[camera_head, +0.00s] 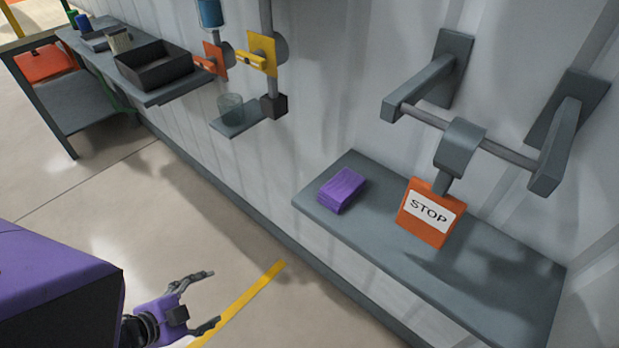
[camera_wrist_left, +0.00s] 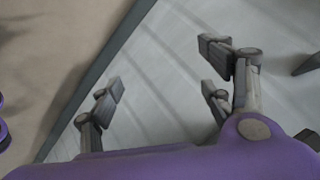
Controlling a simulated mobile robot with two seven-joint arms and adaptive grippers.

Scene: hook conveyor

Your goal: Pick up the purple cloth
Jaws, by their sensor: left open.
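The purple cloth (camera_head: 342,190) lies folded on the left part of a grey wall shelf (camera_head: 440,272) in the head view. My left gripper (camera_head: 210,298) is open and empty, low at the bottom left of the head view, to the left of the shelf and well apart from the cloth. Its open fingers also show in the left wrist view (camera_wrist_left: 165,85), with floor and wall behind them. The cloth does not show in the left wrist view. My right gripper is in neither view.
An orange STOP sign (camera_head: 428,212) hangs from a bar on brackets (camera_head: 470,135), just right of the cloth. A small shelf with a glass (camera_head: 231,108) and a black tray (camera_head: 154,68) are farther left. Floor before the wall is clear, with a yellow stripe (camera_head: 245,300).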

